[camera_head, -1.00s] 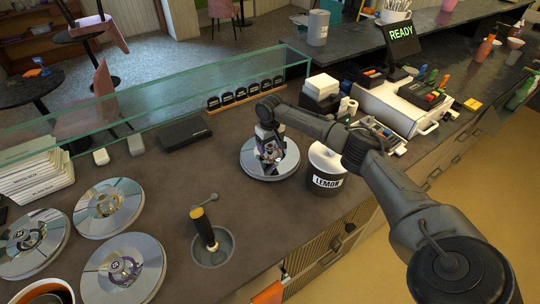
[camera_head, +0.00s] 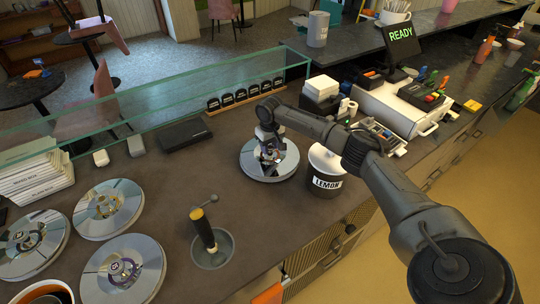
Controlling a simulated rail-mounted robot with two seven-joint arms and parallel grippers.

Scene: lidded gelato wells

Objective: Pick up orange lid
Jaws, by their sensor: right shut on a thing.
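My right gripper (camera_head: 269,152) reaches down onto a round, shiny steel lid (camera_head: 285,170) at the middle of the dark counter. It is shut on the knob at the lid's centre, which the fingers mostly hide. I cannot tell the colour of its marking. The lid looks level, and I cannot make out a gap beneath it. More steel lids lie on the left: one with a yellowish centre (camera_head: 91,218), one with a purple centre (camera_head: 103,283) and one at the far left (camera_head: 50,249). My left gripper is out of view.
A dark tub labelled LEMON (camera_head: 327,183) stands close to the right of the held lid. A scoop (camera_head: 205,230) stands in a round well in front. A glass guard (camera_head: 170,108) runs along the back. A white machine (camera_head: 410,114) is at the right.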

